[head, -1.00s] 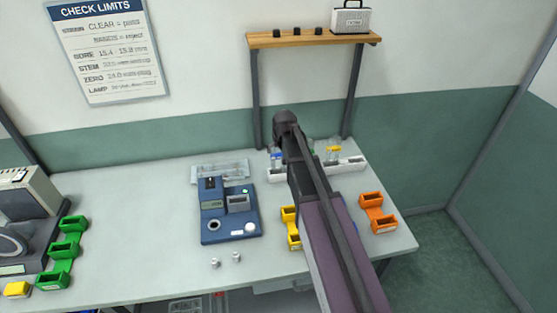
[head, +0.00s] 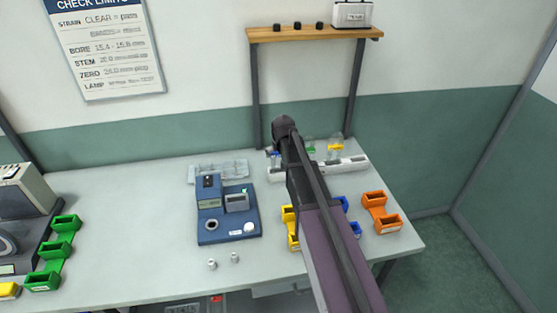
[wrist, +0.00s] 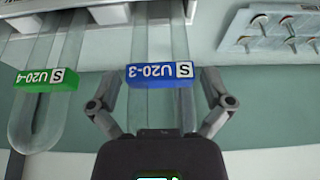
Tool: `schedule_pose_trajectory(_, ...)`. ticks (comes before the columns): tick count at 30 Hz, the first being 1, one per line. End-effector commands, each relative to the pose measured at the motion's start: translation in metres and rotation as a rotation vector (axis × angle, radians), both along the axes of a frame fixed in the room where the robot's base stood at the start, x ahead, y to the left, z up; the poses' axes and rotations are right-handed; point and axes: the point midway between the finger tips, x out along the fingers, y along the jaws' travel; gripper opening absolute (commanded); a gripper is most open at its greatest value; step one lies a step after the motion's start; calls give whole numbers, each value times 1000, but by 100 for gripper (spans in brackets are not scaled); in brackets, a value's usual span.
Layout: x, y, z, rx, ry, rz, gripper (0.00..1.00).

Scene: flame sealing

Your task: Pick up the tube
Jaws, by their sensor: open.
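In the wrist view a clear U-shaped tube (wrist: 153,40) carries a blue tag (wrist: 160,76) reading U20-3 S. My gripper (wrist: 162,84) is open, with one finger on each side of the blue tag. No contact is visible. In the head view my arm hides most of the blue-tagged tube and the fingers. A yellow-tagged tube (head: 335,147) stands in the white rack (head: 352,163) to the right of my arm.
Yellow bins (head: 292,235) and orange bins (head: 381,212) flank my arm on the table. A blue device (head: 228,222) stands to the left, with two small metallic pieces near its front.

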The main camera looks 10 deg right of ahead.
Motion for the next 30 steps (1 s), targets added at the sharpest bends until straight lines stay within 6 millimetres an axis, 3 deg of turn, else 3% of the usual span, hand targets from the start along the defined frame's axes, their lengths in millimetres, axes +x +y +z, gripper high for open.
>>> schedule_pose_trajectory(14,0,0,0,0,0,0,100)
schedule_pose_trajectory(17,0,0,0,0,0,0,76)
schedule_pose_trajectory(21,0,0,0,0,0,0,37)
schedule_pose_trajectory(30,0,0,1,0,0,0,37)
